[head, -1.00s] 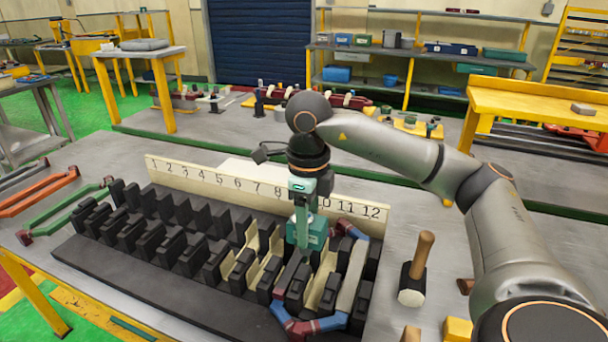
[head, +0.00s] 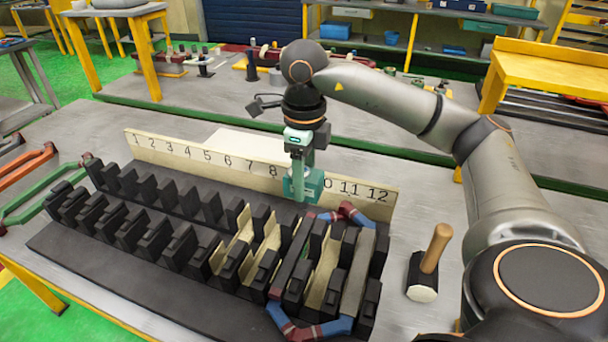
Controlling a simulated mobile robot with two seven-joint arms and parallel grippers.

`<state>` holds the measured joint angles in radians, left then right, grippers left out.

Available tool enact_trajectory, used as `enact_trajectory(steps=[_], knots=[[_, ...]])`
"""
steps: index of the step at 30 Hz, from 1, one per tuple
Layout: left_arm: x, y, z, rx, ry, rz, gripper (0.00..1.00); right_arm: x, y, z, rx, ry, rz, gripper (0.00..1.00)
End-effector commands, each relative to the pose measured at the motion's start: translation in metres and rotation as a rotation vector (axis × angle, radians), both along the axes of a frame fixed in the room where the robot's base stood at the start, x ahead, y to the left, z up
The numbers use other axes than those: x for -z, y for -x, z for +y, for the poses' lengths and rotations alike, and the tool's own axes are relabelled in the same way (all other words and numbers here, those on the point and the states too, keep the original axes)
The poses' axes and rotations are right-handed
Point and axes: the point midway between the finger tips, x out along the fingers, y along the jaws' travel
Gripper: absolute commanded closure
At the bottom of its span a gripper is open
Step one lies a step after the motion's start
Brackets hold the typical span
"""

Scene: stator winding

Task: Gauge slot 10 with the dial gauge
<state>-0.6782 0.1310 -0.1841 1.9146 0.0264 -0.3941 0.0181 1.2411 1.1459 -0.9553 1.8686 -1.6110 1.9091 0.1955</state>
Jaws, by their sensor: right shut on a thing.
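My right gripper (head: 302,162) is shut on the teal dial gauge (head: 302,186) and holds it upright above the back row of black teeth. Cream liners (head: 231,250) show in several right-hand slots. A red and blue coil (head: 342,326) with grey legs lies in slots at the right end. I cannot tell whether the gauge touches anything. My left gripper is out of view.
A mallet (head: 430,265) stands right of the block on the grey table. A back bench (head: 215,95) holds other parts.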

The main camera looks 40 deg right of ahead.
Motion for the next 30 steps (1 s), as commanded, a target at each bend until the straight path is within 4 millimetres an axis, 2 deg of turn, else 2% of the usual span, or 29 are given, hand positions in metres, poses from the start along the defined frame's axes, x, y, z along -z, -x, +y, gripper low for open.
enact_trajectory(steps=[30], knots=[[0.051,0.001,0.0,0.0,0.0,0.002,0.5,0.062,0.0,0.0,0.0,0.0,-0.001,1.0]])
